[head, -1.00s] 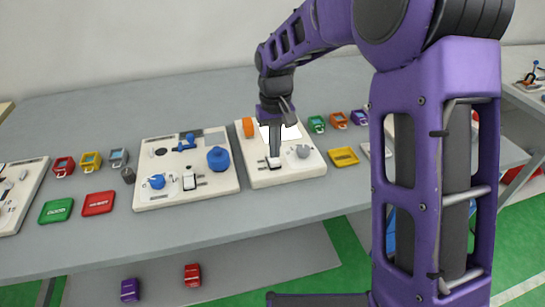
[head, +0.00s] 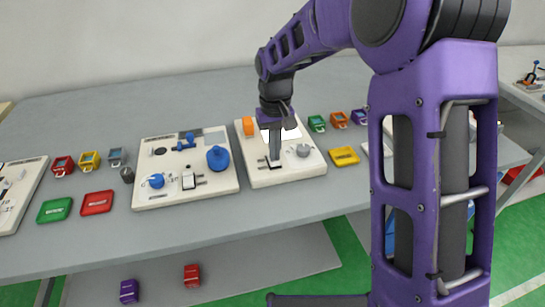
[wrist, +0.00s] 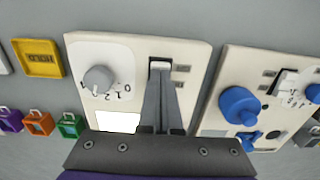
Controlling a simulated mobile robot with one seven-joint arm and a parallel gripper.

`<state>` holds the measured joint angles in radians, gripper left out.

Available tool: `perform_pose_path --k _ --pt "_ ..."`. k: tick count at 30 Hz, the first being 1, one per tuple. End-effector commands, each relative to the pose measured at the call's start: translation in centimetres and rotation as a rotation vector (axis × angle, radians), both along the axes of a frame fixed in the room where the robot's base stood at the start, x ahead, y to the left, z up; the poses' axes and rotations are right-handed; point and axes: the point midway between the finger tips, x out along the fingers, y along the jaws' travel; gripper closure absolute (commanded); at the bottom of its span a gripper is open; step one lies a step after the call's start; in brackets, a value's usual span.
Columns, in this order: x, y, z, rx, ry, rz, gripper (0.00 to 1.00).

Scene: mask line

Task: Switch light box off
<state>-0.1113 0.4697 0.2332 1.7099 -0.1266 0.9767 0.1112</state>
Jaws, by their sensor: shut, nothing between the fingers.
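The light box (head: 304,172) is a cream board on the grey table with a bright white panel (head: 291,133), a grey round knob (head: 303,151) and a rocker switch (head: 276,167) near its front edge. My gripper (head: 274,159) points down with its fingers shut and empty, the tips at the switch and hiding part of it. In the wrist view the fingertips (wrist: 160,76) are at the white switch (wrist: 160,66), seemingly touching it. The panel (wrist: 117,121) is bright white there too, left of the fingers. The knob (wrist: 98,80) sits beside a printed number dial.
A similar board (head: 165,197) with blue parts stands close on the left. A yellow tray (head: 344,156) lies to the right, with small coloured boxes (head: 338,119) behind it. Green (head: 55,210) and red (head: 97,203) trays lie further left.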

Motion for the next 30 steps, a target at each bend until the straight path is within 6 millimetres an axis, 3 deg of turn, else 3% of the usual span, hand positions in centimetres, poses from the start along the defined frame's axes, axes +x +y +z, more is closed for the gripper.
perform_pose_path --k 16,30 --pt "0.0 0.0 -0.6 0.0 0.0 0.0 1.0" --pt "0.0 0.0 3.0 0.0 0.0 0.0 1.0"
